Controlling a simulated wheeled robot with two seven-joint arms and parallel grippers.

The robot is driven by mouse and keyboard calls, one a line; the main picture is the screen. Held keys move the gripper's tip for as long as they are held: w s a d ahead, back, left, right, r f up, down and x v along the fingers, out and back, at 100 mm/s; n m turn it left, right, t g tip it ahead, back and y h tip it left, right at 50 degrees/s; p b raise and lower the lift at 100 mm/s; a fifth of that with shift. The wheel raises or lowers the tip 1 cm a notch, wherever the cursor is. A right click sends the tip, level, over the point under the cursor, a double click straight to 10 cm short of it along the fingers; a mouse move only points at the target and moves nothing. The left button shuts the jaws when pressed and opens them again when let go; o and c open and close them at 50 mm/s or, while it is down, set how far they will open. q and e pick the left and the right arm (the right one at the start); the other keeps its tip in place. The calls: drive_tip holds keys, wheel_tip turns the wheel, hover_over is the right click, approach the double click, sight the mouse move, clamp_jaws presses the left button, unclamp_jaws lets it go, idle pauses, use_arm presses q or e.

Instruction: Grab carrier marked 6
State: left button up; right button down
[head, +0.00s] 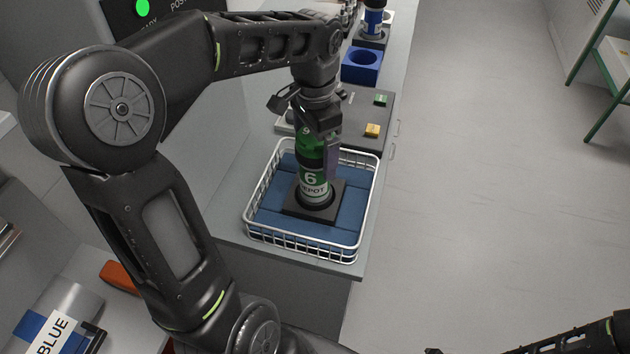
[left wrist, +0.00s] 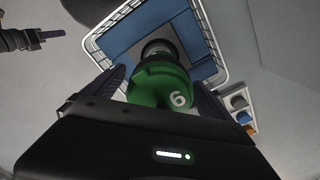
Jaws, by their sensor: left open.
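The carrier marked 6 (head: 314,182) is a green cylinder with a white lower band, a "6" and lettering partly reading "POT". It stands upright in a dark square holder (head: 326,211) inside a white wire basket (head: 253,228) with a blue lining. My left gripper (head: 318,150) is above the basket, its fingers on either side of the carrier's upper part. In the left wrist view the carrier's green top (left wrist: 160,85) with a "6" lies between the two open fingers (left wrist: 163,92). Whether the fingers touch it cannot be told. My right gripper cannot be made out.
Behind the basket is a dark panel with a green block (head: 380,100) and a yellow block (head: 372,130). Farther back are a blue holder (head: 361,65) and a blue carrier (head: 373,20). The floor at right is clear up to a green-framed rack (head: 605,75).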

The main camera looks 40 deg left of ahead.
use_arm(q)
drive_tip(key=shift+c, duration=0.5)
clamp_jaws()
idle(0.9)
